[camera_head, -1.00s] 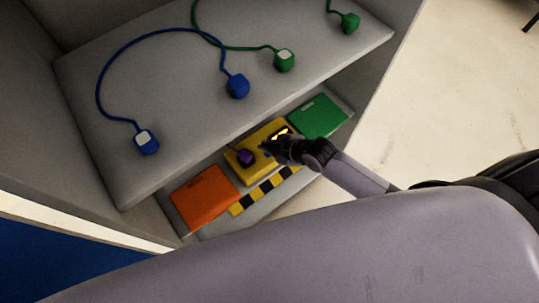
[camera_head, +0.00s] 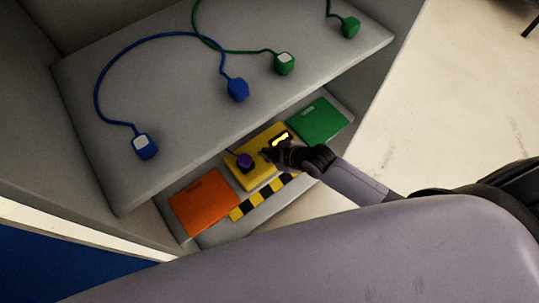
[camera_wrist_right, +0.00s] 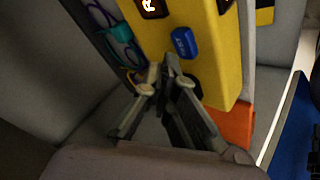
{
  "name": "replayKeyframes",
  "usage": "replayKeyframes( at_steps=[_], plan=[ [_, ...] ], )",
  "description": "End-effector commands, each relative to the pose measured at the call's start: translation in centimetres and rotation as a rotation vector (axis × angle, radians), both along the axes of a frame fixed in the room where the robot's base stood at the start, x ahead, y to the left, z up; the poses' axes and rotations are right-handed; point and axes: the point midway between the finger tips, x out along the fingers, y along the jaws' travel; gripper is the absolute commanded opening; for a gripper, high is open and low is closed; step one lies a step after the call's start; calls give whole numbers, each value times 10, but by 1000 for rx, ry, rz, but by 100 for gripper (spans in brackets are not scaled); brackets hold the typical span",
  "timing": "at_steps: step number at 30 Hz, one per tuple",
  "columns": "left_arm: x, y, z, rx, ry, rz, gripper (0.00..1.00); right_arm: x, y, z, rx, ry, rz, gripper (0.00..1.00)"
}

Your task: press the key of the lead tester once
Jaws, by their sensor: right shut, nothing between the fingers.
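The lead tester is a yellow box (camera_head: 252,176) on the lower shelf, between an orange and a green panel. My right gripper (camera_head: 267,154) is shut and empty over the tester, beside the display. In the wrist view its fingertips (camera_wrist_right: 162,76) appear just below the key; I cannot tell whether they touch. My left gripper is out of view.
The upper shelf (camera_head: 165,90) overhangs close by, carrying blue plugs (camera_head: 237,89) and green plugs (camera_head: 284,64) on cords. An orange panel (camera_head: 203,203), a green panel (camera_head: 320,119) and a black-yellow strip (camera_head: 262,197) surround the tester. Open floor lies to the right.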

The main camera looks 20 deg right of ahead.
Motion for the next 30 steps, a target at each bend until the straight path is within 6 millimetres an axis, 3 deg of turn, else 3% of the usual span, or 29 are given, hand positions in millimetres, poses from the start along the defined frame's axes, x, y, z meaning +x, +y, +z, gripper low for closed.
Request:
replayKeyframes(
  at_steps=[30],
  plan=[
    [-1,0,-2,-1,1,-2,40,0,0,-8,0,0,0,0]
  ],
)
